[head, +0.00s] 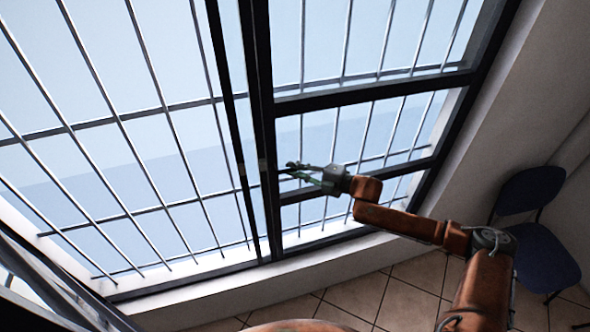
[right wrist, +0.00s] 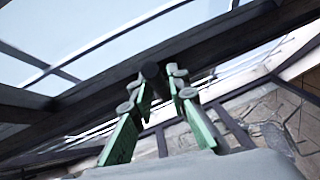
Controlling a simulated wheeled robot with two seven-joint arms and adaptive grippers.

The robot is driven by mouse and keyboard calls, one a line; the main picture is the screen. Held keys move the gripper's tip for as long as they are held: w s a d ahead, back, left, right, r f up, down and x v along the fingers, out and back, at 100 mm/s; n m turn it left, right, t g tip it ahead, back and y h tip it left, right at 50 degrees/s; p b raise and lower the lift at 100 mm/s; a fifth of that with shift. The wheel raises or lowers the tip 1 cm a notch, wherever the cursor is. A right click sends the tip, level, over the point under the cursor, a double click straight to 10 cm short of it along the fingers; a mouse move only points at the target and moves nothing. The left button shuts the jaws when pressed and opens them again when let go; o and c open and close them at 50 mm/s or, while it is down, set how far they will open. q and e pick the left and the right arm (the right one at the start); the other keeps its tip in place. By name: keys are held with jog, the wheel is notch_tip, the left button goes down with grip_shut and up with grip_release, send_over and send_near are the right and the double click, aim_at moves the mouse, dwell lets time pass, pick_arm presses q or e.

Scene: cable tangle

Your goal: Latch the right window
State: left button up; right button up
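The right window (head: 365,95) has a dark frame with a crossbar and shows pale sky behind bars. Its dark upright (head: 262,110) stands left of my right gripper (head: 291,172). My right gripper reaches toward this upright, with its green fingers apart. In the right wrist view the gripper (right wrist: 163,80) also shows a gap between its fingers. A dark, round-ended knob or handle (right wrist: 152,72) is at the fingertips, close to the left one. I cannot tell whether they touch. Small grey patches on the upright may be latch parts. My left gripper is out of view.
A dark blue chair (head: 540,250) stands at the right by the wall. The tiled floor (head: 400,285) between sill and chair looks clear.

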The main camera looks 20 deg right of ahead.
grip_shut()
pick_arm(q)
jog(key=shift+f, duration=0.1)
pick_arm(e)
jog(key=shift+f, duration=0.1)
